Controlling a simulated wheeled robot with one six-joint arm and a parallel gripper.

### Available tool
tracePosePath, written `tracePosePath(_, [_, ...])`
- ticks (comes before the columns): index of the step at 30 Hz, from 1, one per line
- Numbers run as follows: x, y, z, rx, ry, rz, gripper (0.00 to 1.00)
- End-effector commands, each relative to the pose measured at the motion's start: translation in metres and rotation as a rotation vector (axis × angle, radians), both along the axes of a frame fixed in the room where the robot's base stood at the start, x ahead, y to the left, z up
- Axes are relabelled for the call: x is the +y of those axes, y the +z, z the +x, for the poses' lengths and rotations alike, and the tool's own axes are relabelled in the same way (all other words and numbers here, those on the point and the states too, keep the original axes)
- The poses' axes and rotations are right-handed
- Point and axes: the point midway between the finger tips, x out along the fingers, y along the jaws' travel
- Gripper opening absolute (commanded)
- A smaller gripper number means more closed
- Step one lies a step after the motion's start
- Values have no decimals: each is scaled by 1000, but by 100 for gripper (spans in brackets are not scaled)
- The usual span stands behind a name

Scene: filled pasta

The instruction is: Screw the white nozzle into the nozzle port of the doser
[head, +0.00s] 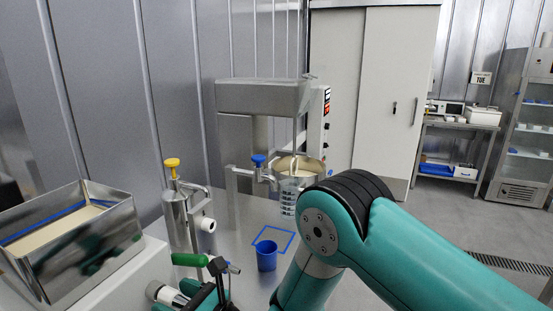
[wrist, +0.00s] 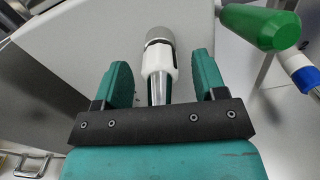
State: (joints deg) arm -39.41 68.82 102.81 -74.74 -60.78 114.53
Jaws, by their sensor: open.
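The white nozzle (wrist: 157,62) has a white collar and a tapered metal tip that points toward my gripper in the wrist view. It lies in line with a grey round end piece, which looks like the nozzle port (wrist: 158,36) on the pale doser body (wrist: 70,60). The nozzle appears seated against it; how tightly I cannot tell. In the head view, the white nozzle (head: 175,297) shows at the lower left. My gripper (wrist: 160,75) is open, with one teal finger on each side of the nozzle and gaps visible on both sides.
A green handle (wrist: 258,25) sits close to the right finger, with a blue-and-white part (wrist: 302,72) beyond it. A steel hopper (head: 75,235) is at left. A yellow-knobbed steel cylinder (head: 178,215) and a blue cup (head: 266,256) stand nearby.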

Motion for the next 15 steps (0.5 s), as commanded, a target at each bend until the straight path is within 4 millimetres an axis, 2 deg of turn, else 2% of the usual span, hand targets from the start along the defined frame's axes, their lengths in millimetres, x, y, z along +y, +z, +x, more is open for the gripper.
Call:
tracePosePath(3, [0, -7, 0, -188, 1, -76, 65])
tracePosePath(10, [0, -8, 0, -676, -2, -275, 65])
tracePosePath(15, [0, -3, 0, -866, 0, -357, 65])
